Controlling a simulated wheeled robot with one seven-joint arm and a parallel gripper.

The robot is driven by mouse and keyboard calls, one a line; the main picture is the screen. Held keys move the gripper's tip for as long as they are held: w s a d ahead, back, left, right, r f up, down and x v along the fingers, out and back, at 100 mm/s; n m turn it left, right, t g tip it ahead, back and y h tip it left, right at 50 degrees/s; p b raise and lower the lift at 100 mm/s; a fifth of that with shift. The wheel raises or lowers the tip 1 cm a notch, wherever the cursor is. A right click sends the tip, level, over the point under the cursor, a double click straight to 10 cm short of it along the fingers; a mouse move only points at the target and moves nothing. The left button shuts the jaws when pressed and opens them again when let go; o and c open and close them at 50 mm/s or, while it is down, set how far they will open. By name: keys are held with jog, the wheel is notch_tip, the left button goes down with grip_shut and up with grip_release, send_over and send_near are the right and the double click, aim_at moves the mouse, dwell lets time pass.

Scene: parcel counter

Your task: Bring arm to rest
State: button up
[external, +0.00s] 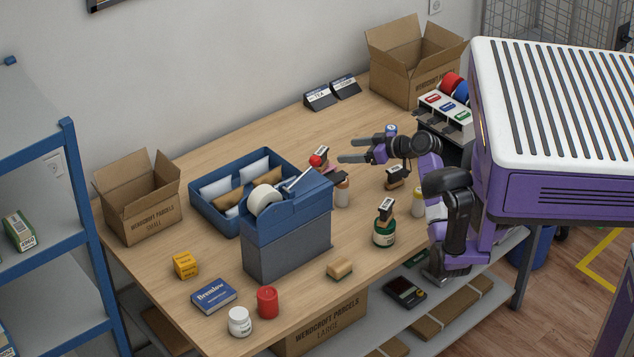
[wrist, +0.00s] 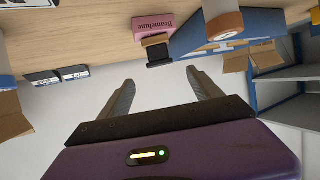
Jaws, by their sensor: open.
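My gripper (external: 352,151) is open and empty, held above the wooden table (external: 225,308) and pointing left in the external view. In the wrist view my gripper (wrist: 159,88) shows two spread fingers with nothing between them. My arm is bent, reaching from the purple and white body at the right. Beyond the fingers in the wrist view are a pink box (wrist: 152,26) and a dark-based stamp (wrist: 158,51), seen upside down.
A tape dispenser on a grey block (external: 288,251) and a blue tray of envelopes (external: 205,211) stand left of the gripper. Open cardboard boxes stand at left (external: 142,214) and back right (external: 405,75).

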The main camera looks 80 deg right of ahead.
jog(key=a+r+n+t+h+p, duration=0.1)
jog(key=a+r+n+h+p, duration=0.3)
jog(key=r, duration=0.7)
jog(key=a+r+n+t+h+p, duration=0.1)
jog(key=a+r+n+h+p, duration=0.1)
jog(key=r+n+p, duration=0.65)
jog(key=a+r+t+h, duration=0.1)
jog(key=a+r+h, duration=0.1)
jog(key=a+r, duration=0.65)
jog(key=a+f+m+t+y+b, duration=0.1)
jog(key=a+f+m+y+b, duration=0.4)
jog(key=a+f, duration=1.8)
jog(key=s+a+f+m+g+y+b, duration=0.1)
jog(key=s+a+f+y+b, duration=0.2)
jog(key=s+a+f, duration=0.3)
jog(key=s+a+f+m+y+b, duration=0.2)
jog(key=s+a+f+y+b, duration=0.2)
jog(key=s+a, duration=0.7)
jog(key=shift+s+a+f+g+y, duration=0.4)
jog(key=shift+s+f+y, duration=0.3)
jog(key=shift+f, duration=0.2)
